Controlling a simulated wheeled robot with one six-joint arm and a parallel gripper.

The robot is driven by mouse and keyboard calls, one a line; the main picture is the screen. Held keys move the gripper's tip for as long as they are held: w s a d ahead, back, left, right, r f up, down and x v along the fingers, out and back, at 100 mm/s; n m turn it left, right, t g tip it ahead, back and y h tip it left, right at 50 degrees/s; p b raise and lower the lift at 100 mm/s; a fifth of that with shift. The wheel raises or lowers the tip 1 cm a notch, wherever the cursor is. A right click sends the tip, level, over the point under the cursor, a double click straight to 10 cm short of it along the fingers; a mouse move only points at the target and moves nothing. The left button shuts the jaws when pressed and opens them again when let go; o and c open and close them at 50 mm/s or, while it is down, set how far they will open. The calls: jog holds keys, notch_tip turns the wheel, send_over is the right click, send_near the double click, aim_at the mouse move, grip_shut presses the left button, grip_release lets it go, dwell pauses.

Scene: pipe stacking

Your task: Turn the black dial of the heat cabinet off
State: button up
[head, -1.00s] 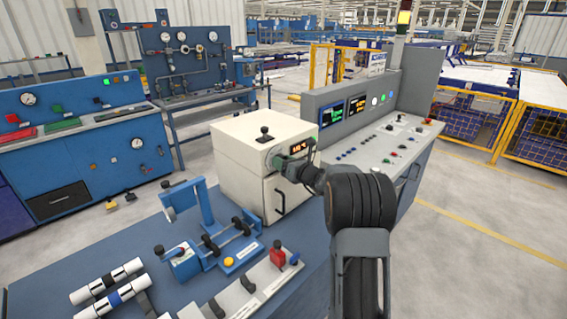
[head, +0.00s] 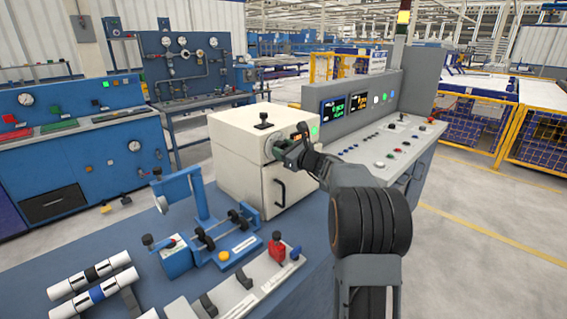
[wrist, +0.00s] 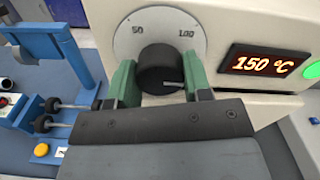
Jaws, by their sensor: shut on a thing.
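The heat cabinet (head: 235,160) is a cream-white box with a dark door handle, standing on the blue bench. Its black dial (wrist: 158,66) sits on a round grey scale plate (wrist: 186,20) marked 50 and 100. The dial's light pointer mark is toward the lower right in the wrist view. The cabinet's display (wrist: 262,64) reads 150 °C in orange, with a lit green lamp (wrist: 313,73) beside it. My gripper (wrist: 160,85) is shut on the dial, one green finger on each side. In the head view, my gripper (head: 277,148) is at the cabinet front and hides the dial.
A blue fixture with rollers (head: 225,228), a red-handled clamp (head: 278,248) and white pipes (head: 95,272) lie on the bench in front of the cabinet. A control console (head: 385,145) stands close on the right. A black knob (head: 263,120) rises from the cabinet top.

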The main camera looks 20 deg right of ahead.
jog(key=n+b, duration=0.2)
jog(key=b, duration=0.1)
jog(key=n+b, duration=0.2)
jog(key=b, duration=0.1)
jog(key=shift+f+n, duration=0.35)
jog(key=shift+n, duration=0.05)
jog(key=n+b, duration=0.5)
jog(key=b, duration=0.1)
jog(key=n+b, duration=0.5)
jog(key=shift+r+n, duration=0.15)
jog(key=shift+n, duration=0.25)
jog(key=n+b, duration=0.3)
jog(key=n, duration=0.2)
jog(key=n+b, duration=0.2)
jog(key=n, duration=0.4)
jog(key=shift+r, duration=0.1)
jog(key=n+b, duration=0.2)
jog(key=n, duration=0.8)
jog(key=shift+n+b, duration=0.3)
jog(key=shift+n, duration=0.1)
jog(key=shift+r+n, duration=0.1)
jog(key=shift+n, duration=2.1)
